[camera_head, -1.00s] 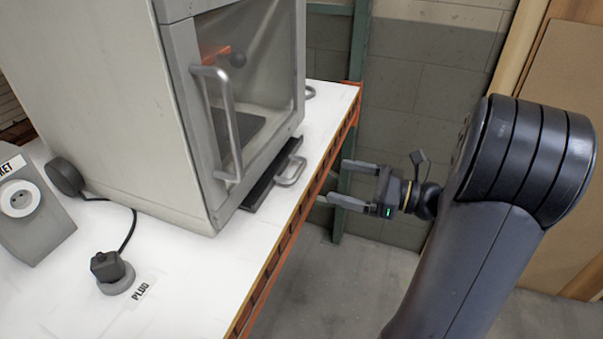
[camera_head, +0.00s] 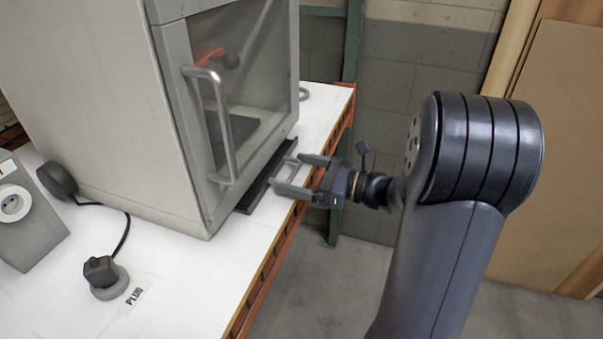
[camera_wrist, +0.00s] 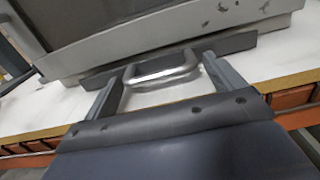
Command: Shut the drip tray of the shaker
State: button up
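The shaker (camera_head: 130,110) is a large grey cabinet with a windowed door and a tall vertical handle (camera_head: 222,125). Its black drip tray (camera_head: 262,185) sticks out a little from under the door, with a grey loop handle (camera_head: 288,170) on its front. In the wrist view the tray (camera_wrist: 225,43) lies across the picture and its handle (camera_wrist: 162,68) is between my fingertips. My gripper (camera_head: 303,175) is open, with one finger on either side of the tray handle. I cannot tell whether a finger touches it.
The white bench top (camera_head: 180,270) has an orange edge (camera_head: 262,278) below my gripper. A black plug (camera_head: 104,273) with its cable and a grey socket box (camera_head: 25,215) stand at the left. A brick wall is behind. The floor right of the bench is clear.

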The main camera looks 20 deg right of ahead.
aim_at(285, 177)
jog(key=c, duration=1)
jog(key=shift+p+x, duration=0.3)
jog(key=shift+x, duration=1.55)
jog(key=shift+r, duration=0.1)
jog(key=o, duration=0.9)
jog(key=shift+o, duration=0.9)
jog(key=shift+w+a, duration=0.1)
jog(key=v, duration=1.1)
